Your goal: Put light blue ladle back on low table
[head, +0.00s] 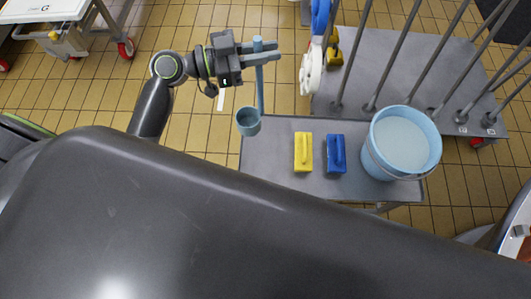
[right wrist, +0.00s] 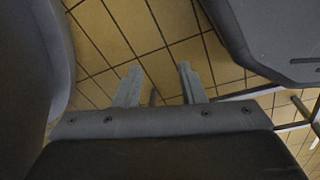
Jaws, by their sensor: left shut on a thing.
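The light blue ladle (head: 248,122) hangs upright in the head view, cup at the bottom and handle up. My left gripper (head: 262,51) is shut on its handle near the top. The cup shows over the back left corner of the grey low table (head: 272,160); its height above the top cannot be told. My right gripper (right wrist: 158,88) shows in the right wrist view with its fingers apart and nothing held between them, over tiled floor.
On the low table are a yellow brush (head: 303,152), a blue brush (head: 336,153) and a light blue bucket (head: 402,143) of pale liquid. The table's left part is bare. Behind it stands a grey platform (head: 390,65) with several slanted poles. A white cart (head: 48,8) is at top left.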

